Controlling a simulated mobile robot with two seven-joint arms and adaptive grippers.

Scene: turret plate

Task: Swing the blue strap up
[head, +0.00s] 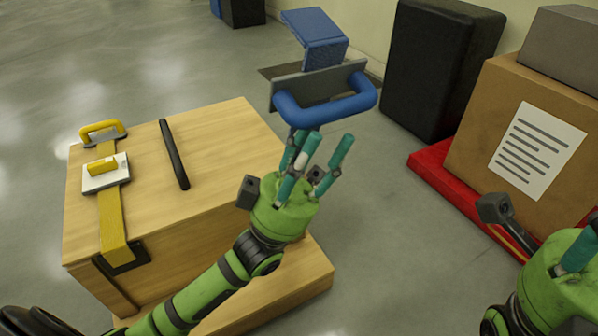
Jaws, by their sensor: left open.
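A blue piece that looks like the blue strap (316,28) rises at top centre, with a grey plate (345,73) below it and a thick blue loop handle (327,113) in front. I cannot tell where it is attached. My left gripper (321,158) is open, its teal fingers pointing up just below the handle. No finger is visibly closed around the handle; whether one touches it is unclear. My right gripper (575,262) is only partly in view at the right edge, and its fingertips are cut off.
A wooden box (225,135) stands at left with a black bar handle (174,154) and a yellow strap (111,215) on top. At right, a cardboard box (480,130) sits on a red base (440,178) near a black case (435,65). Grey floor lies between.

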